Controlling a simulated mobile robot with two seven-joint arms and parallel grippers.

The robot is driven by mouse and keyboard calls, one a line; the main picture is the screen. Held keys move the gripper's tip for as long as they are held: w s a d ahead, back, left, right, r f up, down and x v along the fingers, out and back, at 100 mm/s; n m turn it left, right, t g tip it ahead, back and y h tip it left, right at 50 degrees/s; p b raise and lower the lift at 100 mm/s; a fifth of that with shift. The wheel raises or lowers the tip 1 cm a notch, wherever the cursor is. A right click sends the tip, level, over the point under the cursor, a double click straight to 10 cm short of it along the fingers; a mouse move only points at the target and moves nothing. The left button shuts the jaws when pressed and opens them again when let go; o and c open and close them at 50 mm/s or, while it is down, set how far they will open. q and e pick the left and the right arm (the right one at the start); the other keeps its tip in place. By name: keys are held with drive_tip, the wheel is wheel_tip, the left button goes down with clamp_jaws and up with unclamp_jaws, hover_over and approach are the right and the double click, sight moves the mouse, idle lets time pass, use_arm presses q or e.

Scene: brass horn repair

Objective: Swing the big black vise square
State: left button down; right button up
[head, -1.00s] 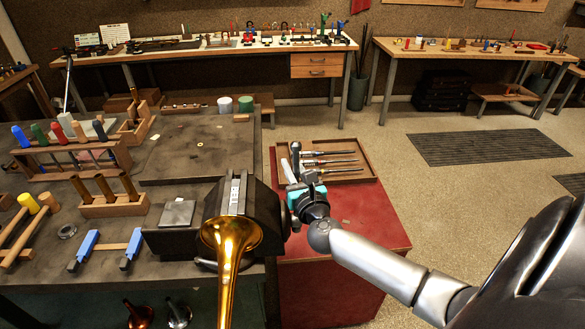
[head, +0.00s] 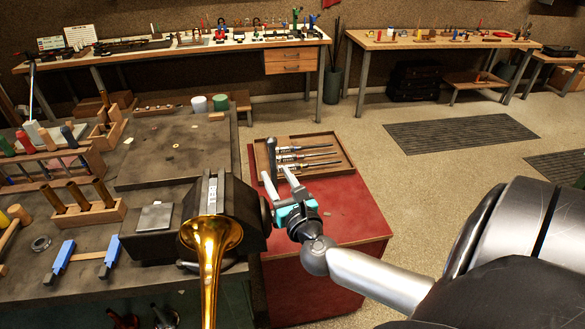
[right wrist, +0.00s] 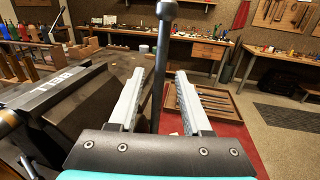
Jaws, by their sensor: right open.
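The big black vise (head: 240,207) stands at the right edge of the dark workbench, with a brass horn bell (head: 209,236) in front of it. Its top strip reads "BELL" in the right wrist view (right wrist: 68,86). An upright dark bar (head: 271,160) with a ball top rises at the vise's right side. My right gripper (head: 278,178) is open at this bar. In the right wrist view the bar (right wrist: 160,75) passes between the two spread fingers (right wrist: 167,80), with gaps on both sides. Whether the bar is within finger depth or beyond is unclear. My left gripper is out of view.
A red-topped cabinet (head: 345,215) beside the bench carries a wooden tray (head: 346,169) of tools. Floor to the right is clear, with a dark mat (head: 460,138).

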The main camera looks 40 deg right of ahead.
drive_tip(key=b+v, duration=0.1)
drive_tip(key=v, duration=0.8)
drive_tip(key=shift+r, duration=0.1)
drive_tip(key=s+f+m+g+y+b, duration=0.1)
drive_tip(key=s+f+m+g+b, duration=0.2)
drive_tip(key=f, duration=0.9)
drive_tip(key=s+f+m+g+b, duration=0.25)
drive_tip(key=f+m, duration=0.25)
drive_tip(key=f, duration=0.7)
drive_tip(key=s+f+m+g+y+b, duration=0.1)
drive_tip(key=s+f+m+g, duration=0.25)
drive_tip(key=f, duration=0.85)
drive_tip(key=s+a+f+m+g+y+b, duration=0.2)
drive_tip(key=s+a+f+m, duration=0.4)
drive_tip(key=s+f+m, duration=0.3)
drive_tip(key=s+a+f+m+g+y+b, duration=0.2)
drive_tip(key=s+a+f+m+g+b, duration=0.3)
drive_tip(key=s+f+m, duration=0.4)
drive_tip(key=s+a+f+b, duration=0.1)
drive_tip(key=s+f, duration=0.3)
drive_tip(key=f, duration=0.3)
drive_tip(key=shift+a+f, duration=0.15)
drive_tip(key=shift+a, duration=0.05)
